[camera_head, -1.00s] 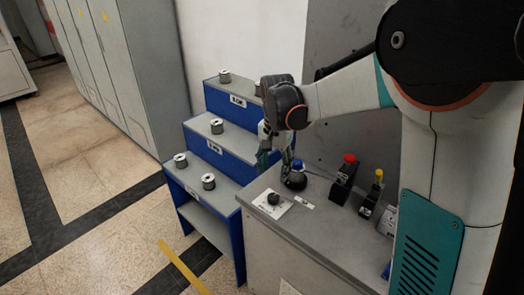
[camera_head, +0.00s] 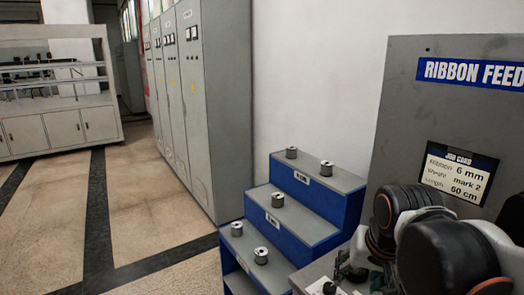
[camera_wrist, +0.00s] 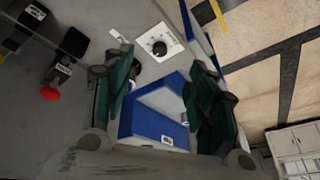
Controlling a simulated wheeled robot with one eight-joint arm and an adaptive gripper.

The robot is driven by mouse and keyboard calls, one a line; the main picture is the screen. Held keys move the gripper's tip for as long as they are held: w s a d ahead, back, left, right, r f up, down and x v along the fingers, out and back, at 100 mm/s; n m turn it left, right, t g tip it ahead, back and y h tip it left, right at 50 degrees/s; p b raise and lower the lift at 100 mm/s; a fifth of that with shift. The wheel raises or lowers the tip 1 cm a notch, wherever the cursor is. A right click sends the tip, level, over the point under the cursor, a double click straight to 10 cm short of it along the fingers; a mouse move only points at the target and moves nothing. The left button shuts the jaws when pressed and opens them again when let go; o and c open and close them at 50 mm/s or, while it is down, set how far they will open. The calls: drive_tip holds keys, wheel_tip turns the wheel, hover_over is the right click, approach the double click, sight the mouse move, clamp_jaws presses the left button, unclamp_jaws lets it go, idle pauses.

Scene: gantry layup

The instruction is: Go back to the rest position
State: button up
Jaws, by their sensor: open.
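My gripper (camera_wrist: 160,60) is open in the wrist view, with its two green fingers apart and nothing held between them. Beyond the gap lies the blue stepped rack (camera_wrist: 150,128). In the head view my arm fills the lower right corner, and only a small part of my gripper (camera_head: 345,268) shows above the grey bench. The bench surface (camera_wrist: 85,25) lies beyond the left finger in the wrist view. A dark round object (camera_wrist: 135,68) is partly hidden behind that finger.
The stepped rack (camera_head: 322,226) carries several spools. A white dial plate (camera_wrist: 158,44) and a red knob (camera_wrist: 50,93) sit on the bench. A grey panel (camera_head: 400,105) with a job card (camera_head: 458,172) stands behind my arm. Grey cabinets (camera_head: 190,110) stand left; open floor (camera_head: 150,195) lies before them.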

drive_tip(key=s+f+n+t, duration=0.1)
drive_tip(key=s+n+t, duration=0.1)
drive_tip(key=s, duration=0.6)
drive_tip(key=shift+f+n+t, duration=0.25)
drive_tip(key=shift+n+t, duration=0.05)
drive_tip(key=shift+n, duration=0.3)
drive_tip(key=shift+c, duration=0.4)
